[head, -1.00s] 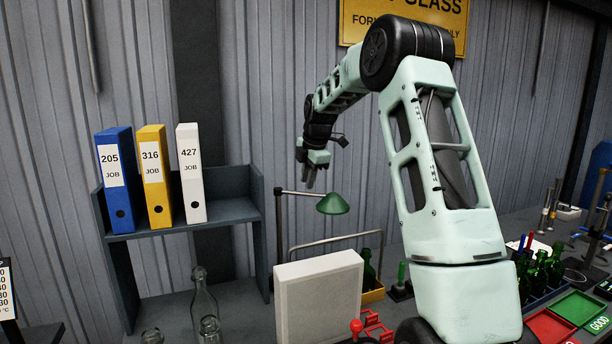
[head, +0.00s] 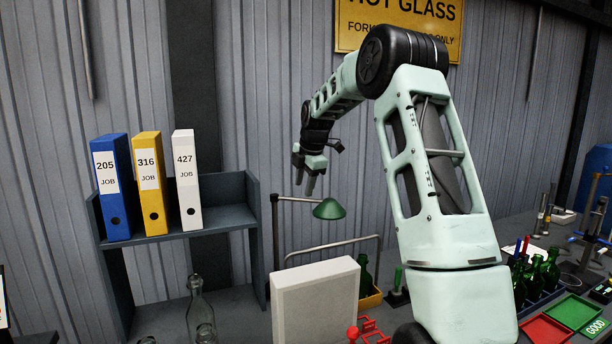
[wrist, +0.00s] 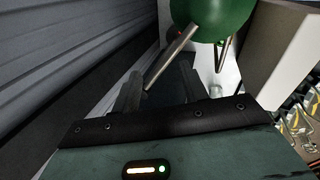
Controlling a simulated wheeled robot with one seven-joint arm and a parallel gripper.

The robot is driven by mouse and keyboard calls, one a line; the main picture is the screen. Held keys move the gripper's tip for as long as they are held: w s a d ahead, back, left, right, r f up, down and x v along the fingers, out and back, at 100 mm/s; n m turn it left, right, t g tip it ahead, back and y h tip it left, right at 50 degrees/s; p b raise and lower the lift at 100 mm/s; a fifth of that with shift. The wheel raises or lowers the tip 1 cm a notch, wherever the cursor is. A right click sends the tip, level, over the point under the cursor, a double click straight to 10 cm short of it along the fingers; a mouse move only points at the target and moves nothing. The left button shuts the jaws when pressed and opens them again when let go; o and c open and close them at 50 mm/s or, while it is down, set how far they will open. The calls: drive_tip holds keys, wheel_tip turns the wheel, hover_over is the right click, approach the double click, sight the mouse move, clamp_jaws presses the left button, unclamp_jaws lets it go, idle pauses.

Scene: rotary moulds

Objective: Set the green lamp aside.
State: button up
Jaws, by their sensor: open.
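My gripper (head: 311,184) is open, pointing down just above and slightly left of the shade in the head view. In the wrist view the shade (wrist: 215,18) is at the top, beyond the fingertips, with its metal arm (wrist: 172,55) slanting down to the left. My gripper (wrist: 160,92) shows nothing held between its fingers. I cannot tell whether a finger touches the lamp.
A shelf (head: 190,222) with blue, yellow and white binders stands left. The pale panel (head: 315,300) stands in front of the lamp. A clear bottle (head: 199,312) stands front left.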

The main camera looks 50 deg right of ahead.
drive_tip(key=b+v, duration=0.3)
drive_tip(key=v, duration=1.4)
drive_tip(key=shift+r, duration=0.2)
drive_tip(key=shift+s, duration=0.1)
